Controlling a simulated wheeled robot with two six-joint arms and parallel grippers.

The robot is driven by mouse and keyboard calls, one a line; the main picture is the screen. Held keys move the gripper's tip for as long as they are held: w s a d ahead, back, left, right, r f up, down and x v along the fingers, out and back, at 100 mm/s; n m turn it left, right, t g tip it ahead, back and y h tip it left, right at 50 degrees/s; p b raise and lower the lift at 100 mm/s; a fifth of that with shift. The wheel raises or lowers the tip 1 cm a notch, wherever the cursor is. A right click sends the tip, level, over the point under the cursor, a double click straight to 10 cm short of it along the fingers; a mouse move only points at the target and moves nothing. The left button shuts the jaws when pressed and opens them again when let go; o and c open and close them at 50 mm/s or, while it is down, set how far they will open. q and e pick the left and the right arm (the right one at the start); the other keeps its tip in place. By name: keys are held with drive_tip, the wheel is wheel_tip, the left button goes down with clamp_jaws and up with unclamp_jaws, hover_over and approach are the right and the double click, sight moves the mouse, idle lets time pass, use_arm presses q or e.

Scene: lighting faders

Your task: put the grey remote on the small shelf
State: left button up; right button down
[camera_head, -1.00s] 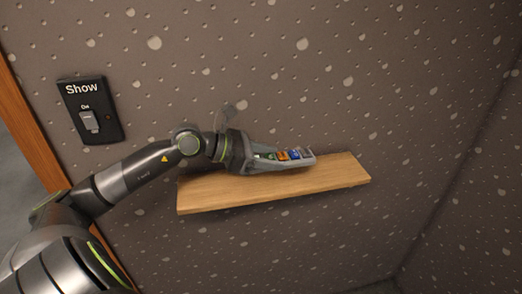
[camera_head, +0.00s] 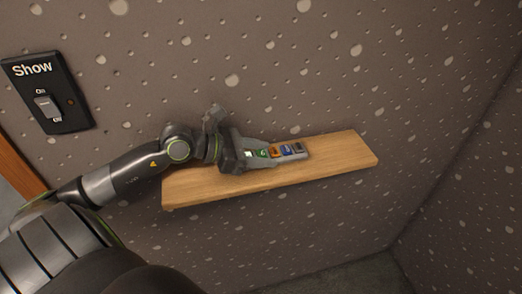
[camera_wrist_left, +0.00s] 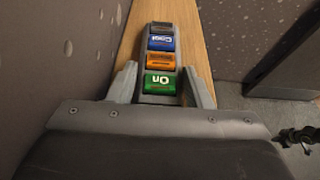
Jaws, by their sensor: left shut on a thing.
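The grey remote (camera_head: 284,150) has coloured buttons, among them green, orange and blue ones. My left gripper (camera_head: 262,155) is shut on the remote, which lies between its fingers and points to the right, over the wooden shelf (camera_head: 340,152). In the left wrist view the remote (camera_wrist_left: 161,50) sits between the gripper's two fingers (camera_wrist_left: 161,85), above the shelf (camera_wrist_left: 190,30). I cannot tell whether the remote touches the shelf.
A black wall switch panel labelled "Show" (camera_head: 64,112) is on the wall at the left. The speckled wall (camera_head: 330,70) runs behind the shelf. The right part of the shelf is bare.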

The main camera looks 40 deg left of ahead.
use_arm(q)
drive_tip(key=o, duration=0.7)
drive_tip(key=shift+s+d, duration=0.2)
drive_tip(key=shift+s, duration=0.1)
drive_tip(key=shift+o, duration=1.2)
drive_tip(key=shift+s+d+r, duration=0.15)
drive_tip(key=shift+o, duration=0.6)
drive_tip(key=shift+a, duration=0.25)
use_arm(e)
drive_tip(key=shift+s+d, duration=0.3)
drive_tip(key=shift+s, duration=0.4)
